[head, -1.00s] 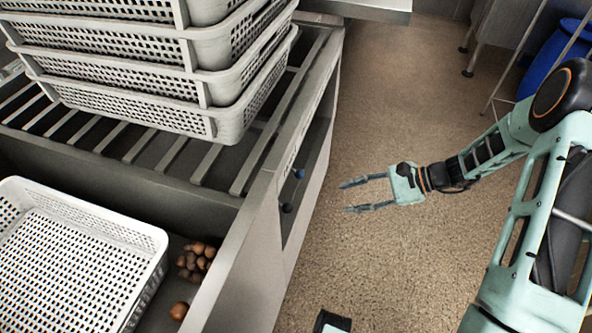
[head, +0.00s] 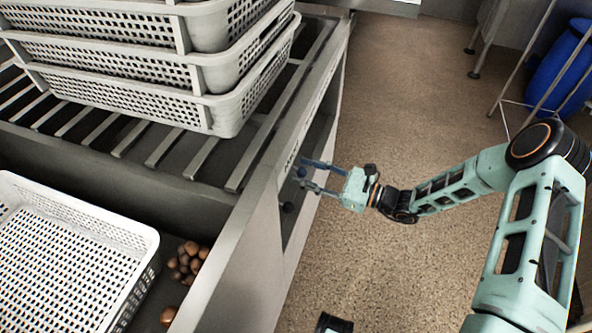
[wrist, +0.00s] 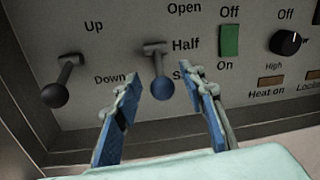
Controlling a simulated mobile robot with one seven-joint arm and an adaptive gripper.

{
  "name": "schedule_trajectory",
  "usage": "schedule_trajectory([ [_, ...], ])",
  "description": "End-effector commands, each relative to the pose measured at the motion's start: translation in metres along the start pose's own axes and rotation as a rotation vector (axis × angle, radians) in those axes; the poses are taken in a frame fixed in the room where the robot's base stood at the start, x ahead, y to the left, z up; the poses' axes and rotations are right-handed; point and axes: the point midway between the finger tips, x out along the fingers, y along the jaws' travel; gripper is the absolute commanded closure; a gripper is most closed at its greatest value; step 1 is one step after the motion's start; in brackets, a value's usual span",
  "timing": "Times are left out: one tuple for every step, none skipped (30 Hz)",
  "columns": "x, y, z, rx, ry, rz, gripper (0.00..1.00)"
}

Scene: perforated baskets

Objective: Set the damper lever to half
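The damper lever (wrist: 161,88) has a blue ball knob and sits beside the labels Open, Half and a partly hidden word starting with S. In the wrist view its arm hangs down from its pivot, with the knob below Half, level with the S label. In the head view its blue knob (head: 302,172) shows at the panel, between my fingertips. My gripper (wrist: 160,82) is open, with one blue-padded finger on each side of the knob. I see gaps on both sides; contact is not visible. My gripper (head: 304,174) reaches the panel from the right.
A black-knobbed lever (wrist: 57,94) marked Up and Down is close on the left. A green switch (wrist: 229,41) and a black dial (wrist: 285,43) are to the right. White baskets (head: 150,100) are stacked on the slatted counter. Open floor (head: 420,90) lies beyond my arm.

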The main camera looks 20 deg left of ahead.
Motion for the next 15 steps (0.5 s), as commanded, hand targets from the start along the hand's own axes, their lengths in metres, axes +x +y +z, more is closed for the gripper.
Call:
schedule_trajectory([
  [0.008, 0.001, -0.002, -0.001, 0.001, 0.001, 0.62],
  [0.012, 0.001, -0.002, -0.001, 0.001, 0.002, 0.62],
  [0.017, 0.001, -0.002, -0.002, 0.001, 0.002, 0.62],
  [0.020, 0.000, -0.001, -0.002, 0.001, 0.001, 0.62],
  [0.022, 0.000, -0.001, -0.001, 0.001, 0.000, 0.62],
  [0.025, 0.000, -0.001, -0.001, 0.001, 0.000, 0.62],
  [0.027, 0.000, -0.001, -0.001, 0.001, 0.000, 0.62],
  [0.028, 0.000, -0.001, -0.001, 0.001, 0.000, 0.62],
  [0.029, 0.000, -0.001, -0.001, 0.001, 0.000, 0.62],
  [0.030, 0.000, 0.000, -0.001, 0.001, 0.000, 0.62],
  [0.030, 0.000, 0.000, -0.001, 0.002, 0.000, 0.62],
  [0.030, 0.000, 0.000, -0.001, 0.002, 0.000, 0.62],
  [0.030, 0.000, 0.000, -0.001, 0.002, 0.000, 0.62],
  [0.030, 0.000, 0.000, -0.001, 0.002, 0.000, 0.62],
  [0.030, 0.000, 0.000, -0.001, 0.002, 0.000, 0.62],
])
